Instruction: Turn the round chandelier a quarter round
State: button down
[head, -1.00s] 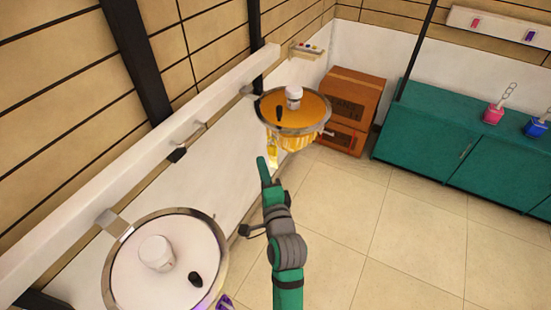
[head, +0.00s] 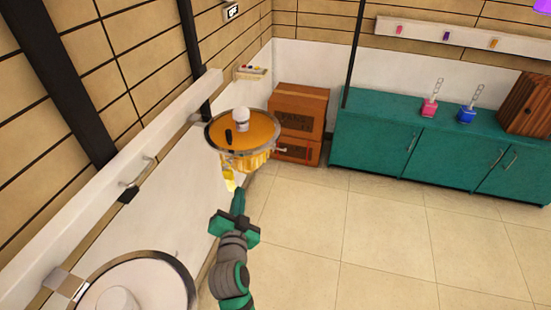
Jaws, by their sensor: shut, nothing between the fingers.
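A round chandelier (head: 260,133) with an orange top disc, a metal rim, a white knob and a small black peg hangs near the left wall. Yellow pieces hang beneath it, the lowest a bright yellow one (head: 229,181). A second round fixture (head: 155,285), white with a metal rim, is cut off at the lower left. I cannot tell from these frames which of the two the task means. My gripper (head: 238,194) is shut and empty. In the picture its tip is just below the orange one's hanging pieces; contact cannot be told.
A white rail (head: 100,175) with brackets runs along the left wall. Brown boxes (head: 300,112) stand in the corner behind the orange chandelier. A green cabinet (head: 375,150) with pink and blue bottles lines the back wall. The tiled floor (head: 380,240) at right is clear.

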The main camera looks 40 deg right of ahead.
jog(key=s+d+r+n+g+h, duration=0.3)
jog(key=s+d+g+h, duration=0.1)
jog(key=d+h, duration=0.1)
jog(key=x, duration=1.4)
jog(key=shift+f, duration=0.35)
jog(key=shift+s, duration=0.1)
